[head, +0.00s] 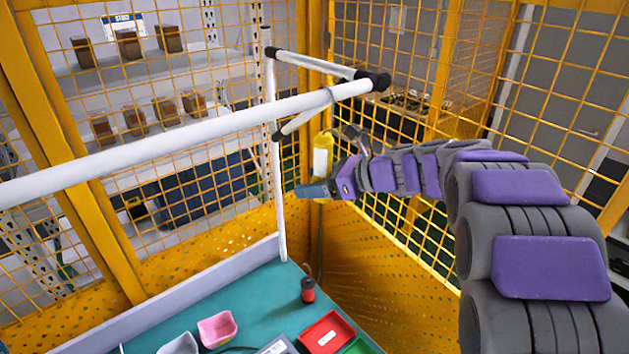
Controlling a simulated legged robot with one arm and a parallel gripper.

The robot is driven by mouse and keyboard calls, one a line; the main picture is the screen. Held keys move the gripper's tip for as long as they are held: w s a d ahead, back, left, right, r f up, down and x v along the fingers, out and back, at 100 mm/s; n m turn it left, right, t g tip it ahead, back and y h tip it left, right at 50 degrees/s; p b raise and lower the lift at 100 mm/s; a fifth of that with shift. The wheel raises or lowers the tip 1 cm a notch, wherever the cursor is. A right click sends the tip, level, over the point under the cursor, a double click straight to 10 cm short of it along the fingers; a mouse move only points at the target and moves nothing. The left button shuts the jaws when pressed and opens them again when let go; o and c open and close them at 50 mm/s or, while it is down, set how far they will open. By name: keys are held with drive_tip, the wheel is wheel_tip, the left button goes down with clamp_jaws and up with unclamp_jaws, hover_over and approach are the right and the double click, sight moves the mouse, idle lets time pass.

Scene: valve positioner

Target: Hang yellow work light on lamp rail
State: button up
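The yellow work light (323,155), with a pale front panel, is upright below the lamp rail (200,130), a long white pipe with a black end fitting. A thin grey hook (327,97) loops at the rail near that end, right above the light, and appears to join it. My gripper (328,165) is at the light's lower right. Its lower jaw reaches left beneath the light, and its dark upper jaw appears raised to the right of it. The gripper looks open; whether it touches the light is not clear.
A white upright post (277,200) and a short cross pipe (310,64) stand close by. Yellow mesh fencing surrounds the area. The green bench (265,295) below holds a red bottle (308,290), a pink bin (217,329) and a red bin (326,338).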

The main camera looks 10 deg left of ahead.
drive_tip(key=shift+o, duration=0.6)
drive_tip(key=v, duration=1.7)
drive_tip(key=s+a+f+n+g+h+b, duration=0.1)
drive_tip(key=s+f+n+g+h+b, duration=0.4)
drive_tip(key=s+f+n+b, duration=1.2)
drive_tip(key=s+d+f+n+h+b, duration=0.1)
drive_tip(key=s+d+f+h, duration=0.3)
drive_tip(key=s+f, duration=0.6)
drive_tip(key=s+d+f+n+h+b, duration=0.2)
drive_tip(key=s+d+f+h, duration=0.2)
drive_tip(key=s+f, duration=0.6)
wheel_tip(320, 180, down, 4)
drive_tip(key=shift+s+d+r+n, duration=0.15)
drive_tip(key=shift+s+d+n, duration=0.15)
drive_tip(key=shift+d, duration=0.9)
